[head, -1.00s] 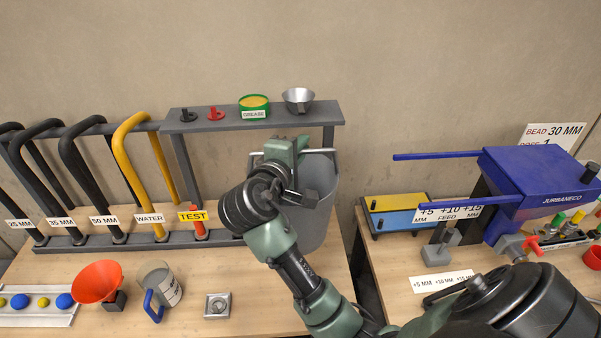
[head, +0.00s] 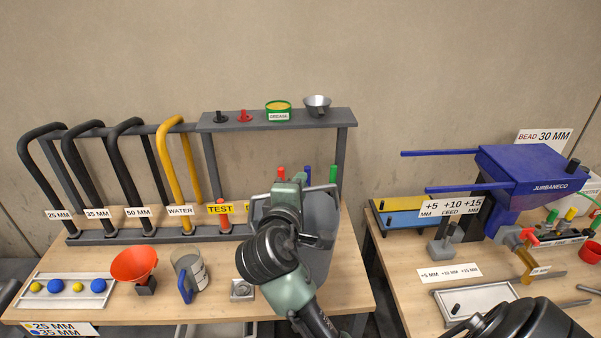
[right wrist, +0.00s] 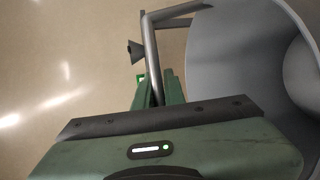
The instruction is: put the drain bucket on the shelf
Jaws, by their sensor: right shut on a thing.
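The drain bucket is a grey bucket (head: 320,232) in front of the right part of the rack in the head view. It also fills the right side of the right wrist view (right wrist: 232,45). My right gripper (head: 288,188) is shut on its grey bar handle (right wrist: 150,45), at the bucket's left side. The gripper and forearm hide part of the bucket, and I cannot tell whether its base touches the table. The grey shelf (head: 230,124) stands on posts behind and above the bucket. My left gripper is not in view.
The shelf bears a black piece (head: 220,116), a red piece (head: 244,115), a grease tin (head: 278,111) and a metal funnel (head: 317,105). Its right end looks clear. An orange funnel (head: 134,264) and a jug (head: 188,270) stand on the left table. A blue machine (head: 530,175) stands right.

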